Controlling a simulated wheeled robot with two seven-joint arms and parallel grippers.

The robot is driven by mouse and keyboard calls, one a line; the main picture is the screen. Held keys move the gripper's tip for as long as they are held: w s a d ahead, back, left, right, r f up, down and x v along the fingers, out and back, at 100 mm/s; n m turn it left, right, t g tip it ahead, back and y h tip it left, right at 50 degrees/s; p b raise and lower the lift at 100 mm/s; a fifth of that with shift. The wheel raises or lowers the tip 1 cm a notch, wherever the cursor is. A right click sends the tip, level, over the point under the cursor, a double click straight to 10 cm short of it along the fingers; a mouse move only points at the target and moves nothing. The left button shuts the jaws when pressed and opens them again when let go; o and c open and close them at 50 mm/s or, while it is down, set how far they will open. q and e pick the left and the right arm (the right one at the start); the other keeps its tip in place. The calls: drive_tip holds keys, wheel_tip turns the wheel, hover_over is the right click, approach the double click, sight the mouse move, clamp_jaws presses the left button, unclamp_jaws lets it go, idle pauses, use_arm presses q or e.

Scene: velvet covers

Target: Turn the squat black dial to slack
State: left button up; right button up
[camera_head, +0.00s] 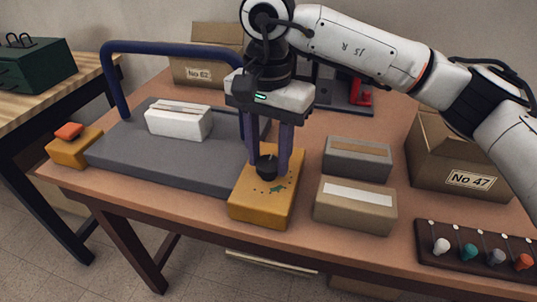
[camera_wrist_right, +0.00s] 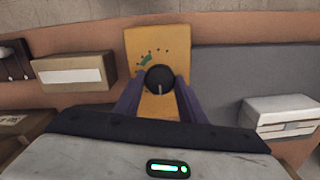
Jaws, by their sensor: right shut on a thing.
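The squat black dial (camera_head: 266,166) sits on top of a yellow box (camera_head: 258,208) at the front of the table. In the right wrist view the dial (camera_wrist_right: 160,79) shows a pale pointer line toward the bottom of the picture. My left gripper is not in view.
A grey platform with a blue bar frame (camera_head: 118,80) stands left of the box, bearing a white package (camera_head: 178,123). Two packages, grey (camera_head: 357,160) and tan (camera_head: 355,206), lie close on the right.

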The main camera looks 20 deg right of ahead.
sight(268, 162)
drive_tip(key=shift+r, duration=0.1)
idle(0.4)
drive_tip(key=o, duration=1)
drive_tip(key=shift+o, duration=0.2)
wheel_tip(268, 162, up, 10)
drive_tip(key=p, duration=0.1)
drive_tip(key=shift+r, duration=0.1)
